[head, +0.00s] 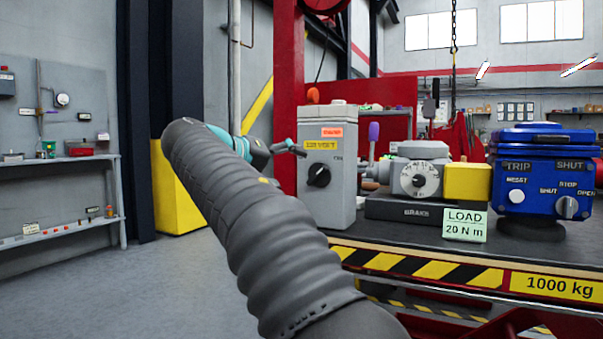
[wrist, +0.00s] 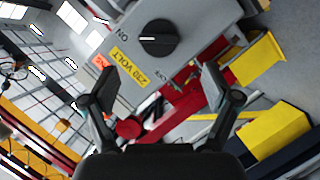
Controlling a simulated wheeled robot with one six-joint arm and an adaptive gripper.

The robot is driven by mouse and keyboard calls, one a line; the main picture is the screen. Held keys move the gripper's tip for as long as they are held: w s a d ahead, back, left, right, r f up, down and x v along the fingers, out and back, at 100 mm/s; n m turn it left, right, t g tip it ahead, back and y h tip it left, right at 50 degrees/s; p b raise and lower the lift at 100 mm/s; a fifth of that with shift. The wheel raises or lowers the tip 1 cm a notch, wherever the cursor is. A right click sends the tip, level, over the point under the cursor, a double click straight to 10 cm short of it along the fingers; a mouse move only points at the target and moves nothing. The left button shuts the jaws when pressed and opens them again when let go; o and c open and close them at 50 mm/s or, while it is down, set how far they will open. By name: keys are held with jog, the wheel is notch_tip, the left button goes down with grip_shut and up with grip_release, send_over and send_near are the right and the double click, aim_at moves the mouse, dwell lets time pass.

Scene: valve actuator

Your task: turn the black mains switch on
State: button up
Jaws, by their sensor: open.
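The black mains switch (head: 318,175) is a rotary knob on the front of a grey box (head: 341,205) with a yellow voltage label. The knob (wrist: 158,38) also shows in the wrist view, beyond my fingertips, with ON lettering (wrist: 122,38) to its left. A pale mark on the knob appears to point toward that lettering. My gripper (wrist: 160,82) is open and empty, its fingers apart and not touching the knob.
To the right on the bench stand a dial unit (head: 419,178), a yellow block (head: 467,182), a green load card (head: 465,225) and a blue actuator (head: 541,175). A red post (head: 290,80) rises behind the box. Floor at left is clear.

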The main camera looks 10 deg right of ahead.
jog(key=shift+v, duration=1.65)
jog(key=w+a+f+n+y, duration=0.2)
jog(key=f, duration=0.3)
jog(key=w+a+f+n+y, duration=0.1)
jog(key=w+a+f+n, duration=0.15)
jog(key=f, duration=0.25)
jog(key=s+f+n+g+y, duration=0.15)
jog(key=s+f+y, duration=0.3)
jog(key=f, duration=0.55)
jog(key=s+d+f+m+g+y+p, duration=0.1)
jog(key=s+d+f+y, duration=0.15)
jog(key=s+f, duration=0.45)
jog(key=s+d+f+m+g+y+p, duration=0.1)
jog(key=s+d+f, duration=0.25)
jog(key=s, duration=0.65)
jog(key=s+d+f+m+g+y+p, duration=0.1)
jog(key=s+d+f, duration=0.25)
jog(key=s, duration=0.55)
jog(key=s+d+m+t+p, duration=0.1)
jog(key=s+d+m, duration=0.1)
jog(key=s+d, duration=0.3)
jog(key=shift+s+m+p, duration=0.3)
jog(key=shift+s+p, duration=0.1)
jog(key=shift+s, duration=0.8)
